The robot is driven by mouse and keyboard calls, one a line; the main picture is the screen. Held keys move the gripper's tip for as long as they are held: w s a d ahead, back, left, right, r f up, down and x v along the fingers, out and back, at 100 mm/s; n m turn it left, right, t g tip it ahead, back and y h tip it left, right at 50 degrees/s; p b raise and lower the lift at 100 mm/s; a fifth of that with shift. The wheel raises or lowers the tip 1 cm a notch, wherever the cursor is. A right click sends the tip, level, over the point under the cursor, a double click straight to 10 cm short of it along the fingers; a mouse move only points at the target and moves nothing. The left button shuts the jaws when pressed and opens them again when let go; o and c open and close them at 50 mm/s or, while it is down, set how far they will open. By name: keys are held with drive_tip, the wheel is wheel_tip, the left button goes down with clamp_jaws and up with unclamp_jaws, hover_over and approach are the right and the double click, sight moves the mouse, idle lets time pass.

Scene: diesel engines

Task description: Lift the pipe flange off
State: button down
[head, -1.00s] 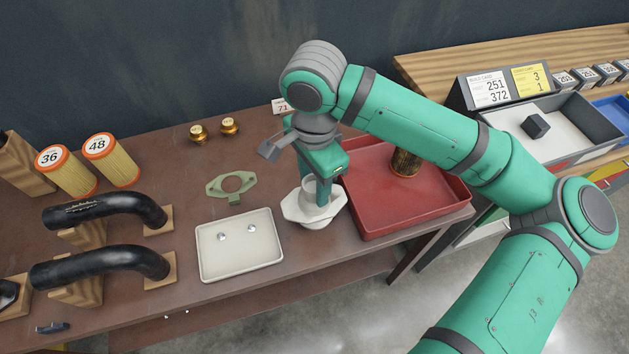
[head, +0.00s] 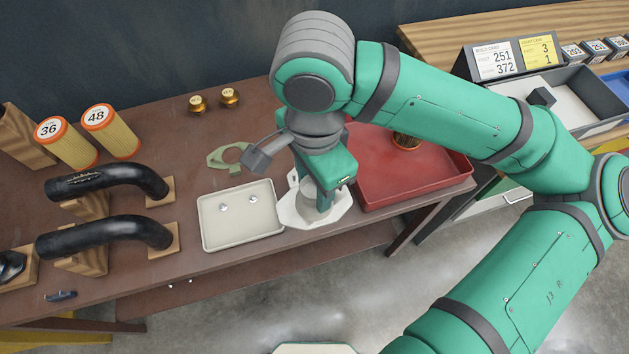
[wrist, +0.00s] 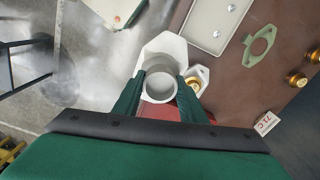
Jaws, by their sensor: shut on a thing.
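The pipe flange (head: 330,215) is a pale grey-white plate with angled corners and a round, open neck. In the head view it is near the front edge of the bench, between a cream tray and a red tray. My gripper (head: 326,200) is shut on its neck. The wrist view shows the flange (wrist: 158,50) with my gripper's fingers (wrist: 158,86) on either side of the round neck. It appears raised above the bench. A pale part with a brass-coloured centre (wrist: 198,78) shows beside and below it; my gripper mostly hides this part in the head view.
The cream tray (head: 210,236) holds two small metal nuts. A green gasket (head: 216,160), two brass fittings (head: 229,96) and black pipes (head: 105,232) on wooden blocks lie to the left. Floor shows in front of the bench.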

drive_tip(key=shift+r, duration=3)
